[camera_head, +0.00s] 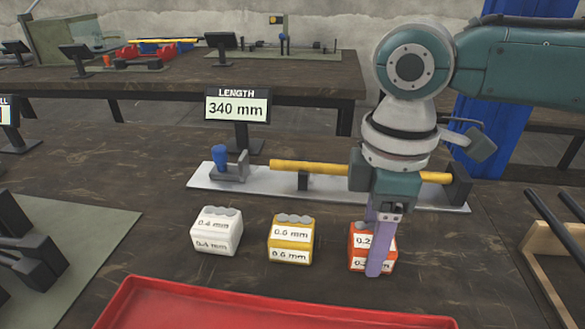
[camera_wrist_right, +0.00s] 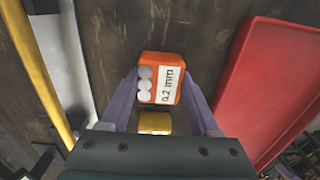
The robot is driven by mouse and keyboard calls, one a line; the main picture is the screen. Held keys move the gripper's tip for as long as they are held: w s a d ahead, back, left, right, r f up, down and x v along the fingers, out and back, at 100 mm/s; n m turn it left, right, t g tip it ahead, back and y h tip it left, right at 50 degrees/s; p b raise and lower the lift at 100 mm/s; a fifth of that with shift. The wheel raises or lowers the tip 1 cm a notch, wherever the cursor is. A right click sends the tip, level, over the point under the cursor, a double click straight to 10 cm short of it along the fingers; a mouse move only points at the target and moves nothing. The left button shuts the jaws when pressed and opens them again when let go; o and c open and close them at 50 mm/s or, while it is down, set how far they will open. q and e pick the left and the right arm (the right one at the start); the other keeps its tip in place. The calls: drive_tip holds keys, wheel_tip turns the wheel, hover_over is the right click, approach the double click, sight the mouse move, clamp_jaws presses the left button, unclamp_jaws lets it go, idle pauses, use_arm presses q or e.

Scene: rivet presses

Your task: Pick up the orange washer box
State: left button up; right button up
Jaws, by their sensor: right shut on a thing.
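The orange washer box (camera_head: 358,242), labelled 0.2 mm, sits on the dark table at the right of the row of boxes. My right gripper (camera_head: 378,262) is over it from above, with its purple fingers hiding part of its front. In the right wrist view the orange box (camera_wrist_right: 160,79) lies between the two purple fingers (camera_wrist_right: 162,95), and the gripper is shut on it. I cannot tell any gap under the box, which appears to rest on the table. My left gripper is not in view.
A yellow 0.6 mm box (camera_head: 290,240) and a white 0.4 mm box (camera_head: 216,232) stand to the left. A red tray (camera_head: 250,305) lies in front. Behind is a measuring fixture (camera_head: 240,192) with a yellow rod (camera_head: 320,168). A wooden rack (camera_head: 545,245) is at right.

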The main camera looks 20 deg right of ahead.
drive_tip(key=c, duration=0.6)
drive_tip(key=shift+c, duration=0.2)
